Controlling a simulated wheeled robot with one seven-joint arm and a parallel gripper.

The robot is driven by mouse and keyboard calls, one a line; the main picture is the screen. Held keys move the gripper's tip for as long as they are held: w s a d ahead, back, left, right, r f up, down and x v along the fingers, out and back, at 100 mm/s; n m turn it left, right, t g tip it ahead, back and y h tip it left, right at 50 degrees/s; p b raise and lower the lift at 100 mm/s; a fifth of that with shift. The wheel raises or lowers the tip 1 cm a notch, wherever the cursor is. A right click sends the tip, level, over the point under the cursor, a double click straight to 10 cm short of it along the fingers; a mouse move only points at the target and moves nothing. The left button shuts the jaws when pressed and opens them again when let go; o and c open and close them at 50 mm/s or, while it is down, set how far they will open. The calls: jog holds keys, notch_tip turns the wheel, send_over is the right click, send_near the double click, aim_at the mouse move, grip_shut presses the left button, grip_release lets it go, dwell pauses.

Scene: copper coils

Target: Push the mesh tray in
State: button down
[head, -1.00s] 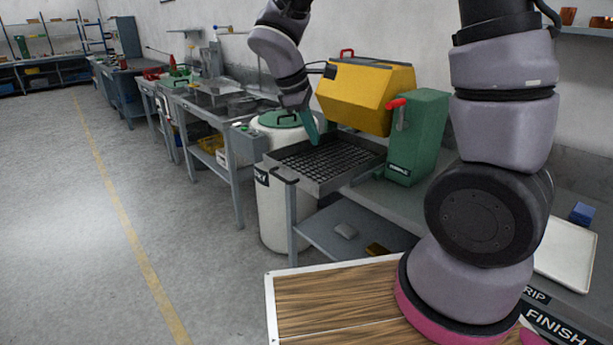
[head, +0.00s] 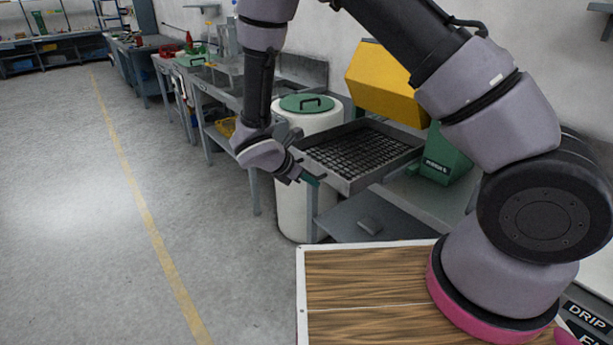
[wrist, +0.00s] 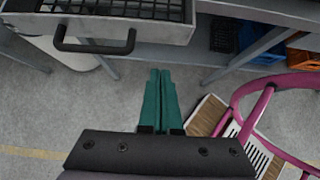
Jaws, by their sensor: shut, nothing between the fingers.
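The mesh tray (head: 345,184) is a grey metal tray with a dark mesh floor. It sticks out at the front of the bench beside the yellow drum. In the wrist view its front wall (wrist: 160,30) is at the top left, with a black bar handle (wrist: 95,47) on it. My gripper (head: 320,181) is in front of the tray, near its front left corner. In the wrist view the green fingers of my gripper (wrist: 163,72) lie side by side, shut and empty. They point towards the bench, right of the handle and apart from it.
A white bin with a green lid (head: 306,103) stands left of the tray. The yellow drum (head: 385,85) and its green stand (head: 446,156) are behind and right. A pink tubular frame (wrist: 240,105) is at the right in the wrist view. The floor at left is clear.

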aim_at(337, 185)
jog(key=w+d+f, duration=0.2)
jog(key=d, duration=0.1)
jog(key=w+d+f, duration=0.1)
jog(key=d, duration=0.1)
jog(key=shift+w, duration=0.3)
jog(key=shift+w+d, duration=0.3)
jog(key=shift+d, duration=0.15)
jog(key=w+d, duration=0.3)
jog(key=d, duration=0.1)
jog(key=w+d, duration=0.3)
jog(key=d, duration=0.1)
jog(key=w+d, duration=0.3)
jog(key=d, duration=0.1)
jog(key=shift+d, duration=0.25)
jog(key=shift+w+d, duration=0.2)
jog(key=shift+d, duration=0.1)
jog(key=shift+d, duration=0.1)
